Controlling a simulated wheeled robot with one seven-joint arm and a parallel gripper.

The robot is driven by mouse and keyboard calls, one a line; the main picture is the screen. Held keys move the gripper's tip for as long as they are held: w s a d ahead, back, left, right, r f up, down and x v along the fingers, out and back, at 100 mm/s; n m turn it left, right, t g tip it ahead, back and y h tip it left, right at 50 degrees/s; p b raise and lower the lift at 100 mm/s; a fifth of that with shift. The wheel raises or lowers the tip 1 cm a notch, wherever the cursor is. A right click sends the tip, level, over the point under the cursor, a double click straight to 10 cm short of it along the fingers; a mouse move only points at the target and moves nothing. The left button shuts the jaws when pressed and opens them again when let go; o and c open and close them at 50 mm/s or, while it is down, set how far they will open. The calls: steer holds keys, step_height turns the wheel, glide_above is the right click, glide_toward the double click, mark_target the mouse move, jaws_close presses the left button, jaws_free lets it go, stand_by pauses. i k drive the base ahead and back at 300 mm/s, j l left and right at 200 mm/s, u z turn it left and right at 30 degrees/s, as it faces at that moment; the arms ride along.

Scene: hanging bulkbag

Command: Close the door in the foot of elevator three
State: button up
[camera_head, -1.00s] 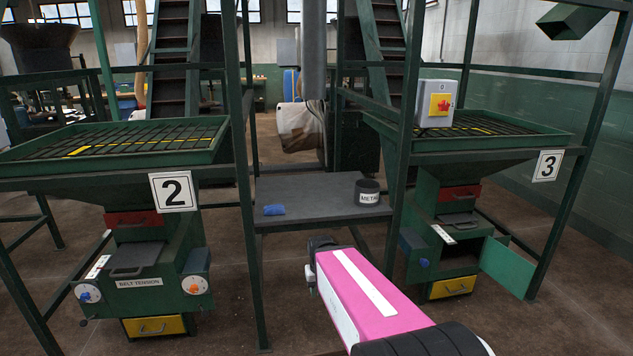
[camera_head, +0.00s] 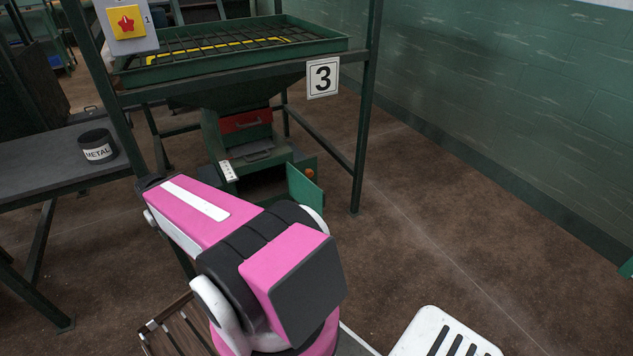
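The foot of elevator three (camera_head: 232,158) stands at the centre, under the green hopper with the number 3 sign (camera_head: 323,77). Its green door (camera_head: 304,188) stands open, swung out to the right of a dark opening (camera_head: 264,184). An orange-red spot shows by the door's upper right edge. A red drawer front (camera_head: 245,122) sits above. My gripper is not visible; the door stands clear to the right of the visible arm.
A grey table (camera_head: 60,165) with a black METAL tub (camera_head: 97,146) stands at left. A grey switch box with a red and yellow knob (camera_head: 127,21) hangs by the hopper. A green frame post (camera_head: 366,110) stands right of the door. Floor at right is clear up to the green wall.

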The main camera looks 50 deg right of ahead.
mark_target(303, 190)
steer(key=k+l+u, duration=0.1)
steer(key=l, duration=0.4)
steer(key=k+l+u, duration=0.15)
steer(key=l, duration=0.3)
steer(key=k+l+u, duration=0.1)
steer(key=k+l, duration=0.2)
steer(key=l, duration=0.15)
steer(key=k+l+u, duration=0.15)
steer(key=l, duration=0.25)
steer(key=k+l+u, duration=0.1)
steer(key=k+l, duration=0.2)
steer(key=l, duration=0.15)
steer(key=k+l, duration=0.1)
steer(key=l, duration=0.3)
steer(key=k+l+u, duration=0.1)
steer(key=l, duration=0.25)
steer(key=k+l, duration=0.2)
steer(key=l, duration=0.2)
steer(key=k+l+u, duration=0.1)
steer(key=l, duration=0.3)
steer(key=k+l, duration=0.15)
steer(key=l, duration=0.2)
steer(key=u, duration=0.05)
